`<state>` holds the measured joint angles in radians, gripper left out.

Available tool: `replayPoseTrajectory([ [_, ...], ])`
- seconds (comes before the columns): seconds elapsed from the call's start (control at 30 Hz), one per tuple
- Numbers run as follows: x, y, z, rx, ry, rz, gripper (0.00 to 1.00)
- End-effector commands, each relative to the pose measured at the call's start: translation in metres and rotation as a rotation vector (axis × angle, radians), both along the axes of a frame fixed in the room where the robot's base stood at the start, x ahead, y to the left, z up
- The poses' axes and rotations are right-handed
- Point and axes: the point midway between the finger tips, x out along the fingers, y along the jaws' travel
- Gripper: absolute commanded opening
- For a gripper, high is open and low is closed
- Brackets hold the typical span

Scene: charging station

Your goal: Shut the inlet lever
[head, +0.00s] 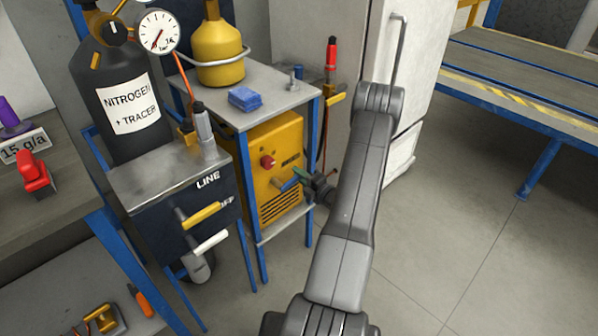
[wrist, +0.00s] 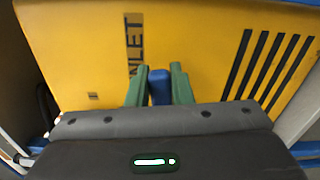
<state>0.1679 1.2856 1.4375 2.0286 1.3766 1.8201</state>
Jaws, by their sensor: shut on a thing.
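The inlet lever (head: 288,185) has a blue handle on the front of the yellow machine (head: 262,150). In the wrist view the blue lever (wrist: 160,86) stands between the two green fingers of my gripper (wrist: 159,76). My gripper (head: 303,177) is shut on the lever, close to the machine's front face. The label on the yellow panel (wrist: 75,60), partly hidden by my gripper, reads "NLET" as far as I can see. The lever's pivot is hidden, so its exact angle is hard to tell.
A red knob (head: 268,162) sits on the machine left of my gripper. A dark box marked LINE (head: 205,200) with yellow and white levers stands at the left. A blue-legged cart (head: 313,130) frames the machine. The floor (head: 450,230) at right is clear.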

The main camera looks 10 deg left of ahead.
Motion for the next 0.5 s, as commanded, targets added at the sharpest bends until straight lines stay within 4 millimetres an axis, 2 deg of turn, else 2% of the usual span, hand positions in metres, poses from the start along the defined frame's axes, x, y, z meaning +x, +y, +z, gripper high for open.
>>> replayPoseTrajectory([
  [0.5, 0.0005, -0.0004, -0.0112, 0.085, 0.11, 0.0, 0.0],
])
